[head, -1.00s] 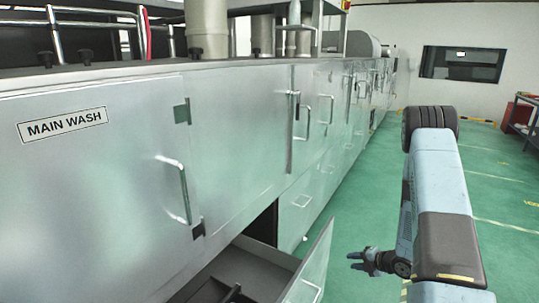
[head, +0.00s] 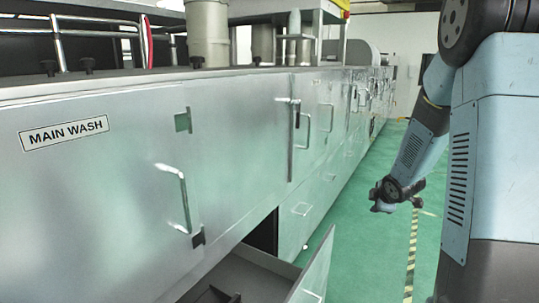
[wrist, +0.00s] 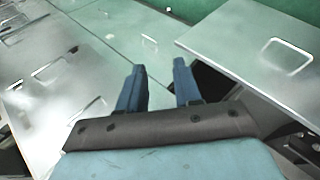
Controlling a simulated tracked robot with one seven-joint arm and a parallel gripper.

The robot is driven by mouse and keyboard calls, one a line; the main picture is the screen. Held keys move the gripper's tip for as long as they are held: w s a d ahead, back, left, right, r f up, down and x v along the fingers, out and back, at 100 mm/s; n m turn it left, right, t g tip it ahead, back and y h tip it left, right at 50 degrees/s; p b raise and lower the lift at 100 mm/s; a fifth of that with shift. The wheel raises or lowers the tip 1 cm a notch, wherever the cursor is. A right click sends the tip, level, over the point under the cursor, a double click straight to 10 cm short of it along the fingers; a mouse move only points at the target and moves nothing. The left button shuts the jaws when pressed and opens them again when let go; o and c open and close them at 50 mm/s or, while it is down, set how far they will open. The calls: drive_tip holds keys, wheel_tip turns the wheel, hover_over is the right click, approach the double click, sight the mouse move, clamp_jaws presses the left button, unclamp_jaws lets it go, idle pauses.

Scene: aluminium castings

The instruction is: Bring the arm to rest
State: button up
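My arm (head: 425,140) stands large at the right of the head view, bent at the elbow with the forearm slanting down to the left. My gripper (head: 379,204) hangs at its end, over the green floor and to the right of the open drawer. In the wrist view, my gripper (wrist: 160,70) shows two blue fingers apart with nothing between them. The finger details are too small to tell in the head view.
A long steel washer (head: 110,160) marked MAIN WASH runs along the left. Its open drawer (head: 262,268) juts out at the bottom; a steel panel with a handle (wrist: 262,62) shows at the right of the wrist view. Green floor (head: 365,250) is clear along the aisle.

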drive_tip(key=s+a+r+m+h, duration=0.1)
drive_tip(key=s+a+r+m, duration=0.1)
drive_tip(key=s+r+m, duration=0.5)
drive_tip(key=s+a+r+m+g, duration=0.1)
drive_tip(key=s+a+r+m, duration=0.2)
drive_tip(key=s, duration=0.6)
drive_tip(key=s+a+r+m+g+y, duration=0.1)
drive_tip(key=s+a+r+m, duration=0.1)
drive_tip(key=s+r, duration=0.3)
drive_tip(key=s+a+r+m+g, duration=0.1)
drive_tip(key=s+a+r+m, duration=0.2)
drive_tip(key=s, duration=1)
wheel_tip(320, 180, up, 2)
drive_tip(key=shift+a+m+y, duration=0.3)
drive_tip(key=shift+a, duration=0.8)
